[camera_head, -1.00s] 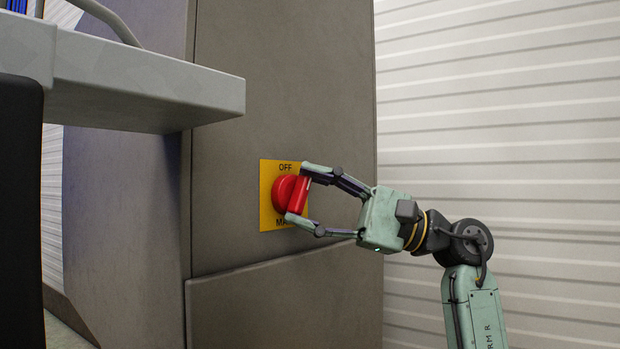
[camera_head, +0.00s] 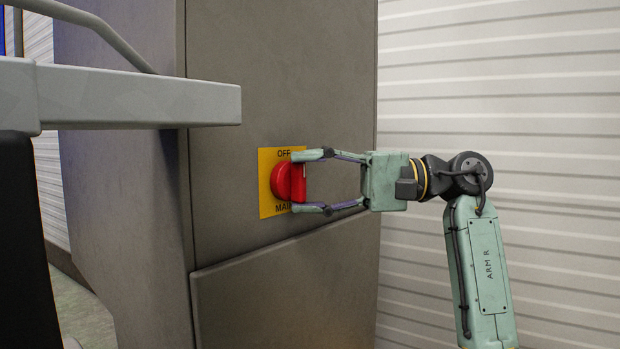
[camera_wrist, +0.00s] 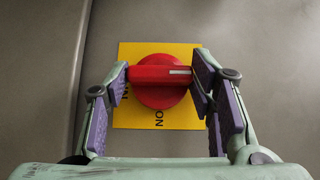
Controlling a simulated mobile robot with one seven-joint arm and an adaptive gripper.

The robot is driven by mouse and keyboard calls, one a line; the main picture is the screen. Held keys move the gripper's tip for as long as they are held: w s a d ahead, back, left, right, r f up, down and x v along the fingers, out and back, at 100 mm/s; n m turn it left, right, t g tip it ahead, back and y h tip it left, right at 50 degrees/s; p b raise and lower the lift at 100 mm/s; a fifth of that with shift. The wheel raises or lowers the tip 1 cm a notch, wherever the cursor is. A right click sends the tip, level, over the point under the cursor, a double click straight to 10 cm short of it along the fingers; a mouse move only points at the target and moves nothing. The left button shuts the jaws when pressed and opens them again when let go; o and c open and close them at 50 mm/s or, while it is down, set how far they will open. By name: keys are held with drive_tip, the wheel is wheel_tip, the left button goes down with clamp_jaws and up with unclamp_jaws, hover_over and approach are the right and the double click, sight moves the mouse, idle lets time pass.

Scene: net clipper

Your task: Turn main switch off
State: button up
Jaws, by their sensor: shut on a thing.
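The main switch is a red round knob (camera_head: 282,181) with a raised grip bar, on a yellow plate (camera_head: 267,205) on the grey cabinet. In the head view the plate reads OFF at the top and MAIN, partly covered, at the bottom. The bar stands about upright. My gripper (camera_head: 298,182) is shut on the bar's two ends, one finger above and one below. In the wrist view the knob (camera_wrist: 160,92) sits between the fingers, its white mark pointing right, away from the MAIN side. ON shows below the knob there. The right finger covers the plate's right edge.
The grey cabinet (camera_head: 270,90) fills the middle. A light grey ledge (camera_head: 140,98) juts out at upper left, above and left of the switch. A ribbed pale wall (camera_head: 540,130) lies behind my arm at right. The space just right of the switch holds only my arm.

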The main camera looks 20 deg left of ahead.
drive_tip(key=o, duration=1.2)
drive_tip(key=shift+c, duration=0.2)
drive_tip(key=v, duration=1.2)
